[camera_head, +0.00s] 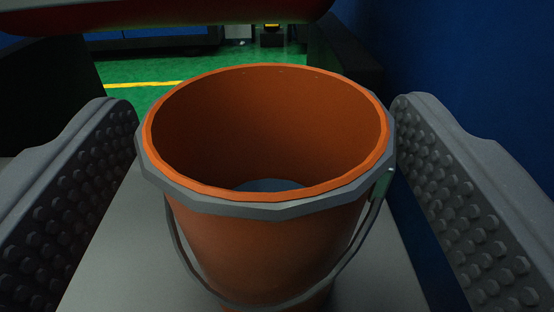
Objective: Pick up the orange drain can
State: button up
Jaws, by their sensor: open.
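The orange drain can (265,240) is an open bucket with a grey band below its rim and a thin grey wire handle hanging down its front. It stands upright on a light grey surface (375,285). Its inside looks empty apart from a greyish bottom. My gripper (265,165) is open, with one studded grey jaw on each side of the can. The left jaw is close to the rim and the right jaw is very close to the rim; I cannot tell whether either touches. The foot of the can is cut off by the lower picture edge.
A blue wall or panel (470,70) stands close on the right. A red and dark part (170,18) hangs across the top. Behind the can is a green floor (140,98) with a yellow line (145,84). Dark blocks flank the can at the back.

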aim_at(268, 99)
jog(key=shift+w+b, duration=0.3)
jog(key=shift+w, duration=1.25)
jog(key=shift+c, duration=0.4)
jog(key=c, duration=1.1)
